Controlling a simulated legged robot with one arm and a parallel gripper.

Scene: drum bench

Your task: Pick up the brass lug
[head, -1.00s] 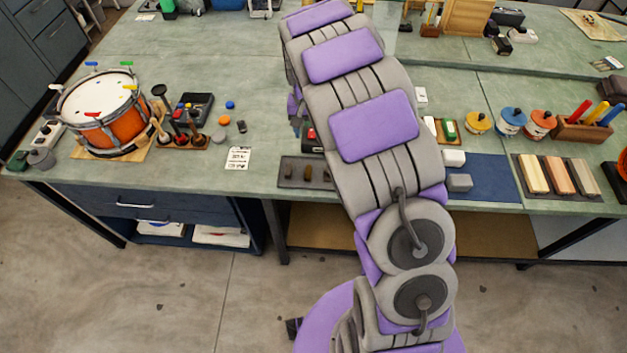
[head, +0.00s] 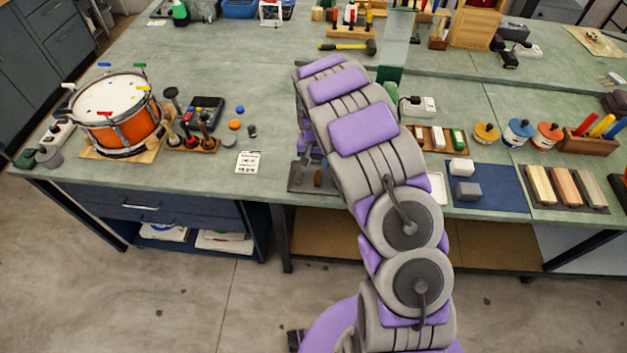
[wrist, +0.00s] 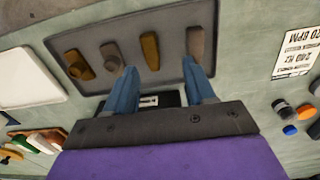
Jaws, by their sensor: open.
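A dark grey tray (wrist: 232,33) in the wrist view holds several small lugs in a row. Whether the fingers are above or beside the lugs is unclear. In the head view my arm hides much of the tray (head: 297,187) and most of the gripper.
A white printed card (head: 248,162) lies left of the tray. A white dish (wrist: 30,72) is on its other side. A drum (head: 112,113) stands at the bench's left; a blue mat (head: 500,195) lies right.

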